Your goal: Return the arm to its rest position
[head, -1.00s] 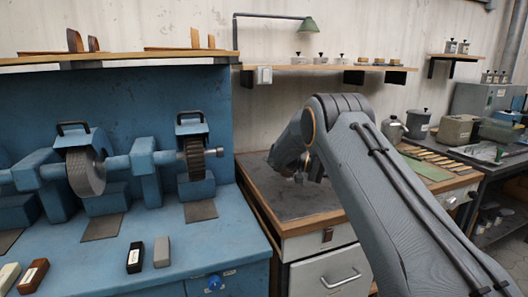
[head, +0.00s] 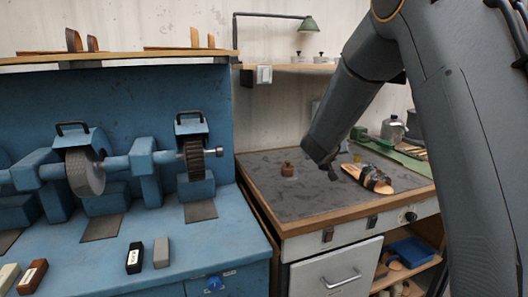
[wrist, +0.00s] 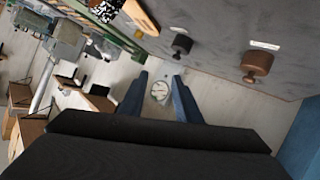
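My arm comes down from the top right of the head view, and my gripper (head: 326,166) hangs above the grey-topped bench (head: 310,205). In the wrist view my gripper (wrist: 160,98) shows two blue fingers standing apart with nothing held between them. A pale round thing shows beyond the gap. A tan sandal with dark straps (head: 368,178) lies on the bench, right of my gripper and apart from it.
A green lamp (head: 308,24) stands above the wall shelf. Blue grinding machines (head: 85,172) fill the left.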

